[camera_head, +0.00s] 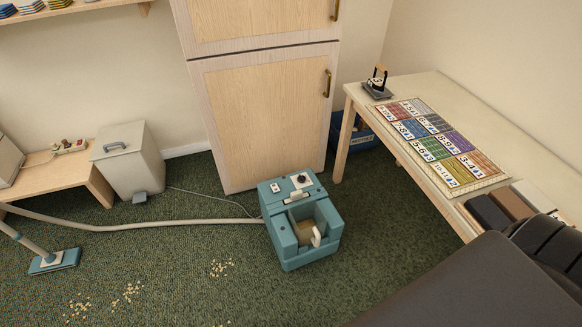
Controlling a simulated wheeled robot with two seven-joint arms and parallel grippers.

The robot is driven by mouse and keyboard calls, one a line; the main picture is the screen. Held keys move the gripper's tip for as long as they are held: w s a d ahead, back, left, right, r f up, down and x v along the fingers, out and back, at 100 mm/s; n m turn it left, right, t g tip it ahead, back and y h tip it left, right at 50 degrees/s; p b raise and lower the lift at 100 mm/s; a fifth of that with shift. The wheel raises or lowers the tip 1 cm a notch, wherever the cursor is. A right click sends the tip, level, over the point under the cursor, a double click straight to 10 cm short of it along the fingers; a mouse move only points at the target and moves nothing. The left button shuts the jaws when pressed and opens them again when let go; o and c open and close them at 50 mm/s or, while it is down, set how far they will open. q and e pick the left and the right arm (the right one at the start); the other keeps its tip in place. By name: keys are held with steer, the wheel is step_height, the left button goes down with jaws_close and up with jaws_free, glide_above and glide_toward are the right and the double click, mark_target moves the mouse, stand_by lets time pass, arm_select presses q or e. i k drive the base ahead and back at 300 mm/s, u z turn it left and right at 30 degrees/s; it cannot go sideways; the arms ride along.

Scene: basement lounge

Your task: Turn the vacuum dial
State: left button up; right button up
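The vacuum (305,240) is a teal box-shaped machine on the carpet, near the middle of the view. Its dial (300,180) is a small dark round knob on a pale plate on the top panel, near the back right. A small white panel (276,187) lies left of the dial. The front of the vacuum has an open recess with a pale curved part inside. The dial's exact setting is too small to read. Neither of my grippers is in view.
A pale hose (150,222) runs left from the vacuum towards a floor head (54,261). Crumbs (128,292) lie on the carpet. A tall wooden cabinet (265,110) stands behind, a table (440,92) at right. A large dark shape (470,290) fills the bottom right.

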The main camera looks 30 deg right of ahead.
mark_target(301, 179)
steer(key=z, duration=0.3)
steer(key=i, duration=0.7)
steer(key=z, duration=1.2)
steer(key=i, duration=0.4)
steer(key=z, duration=0.4)
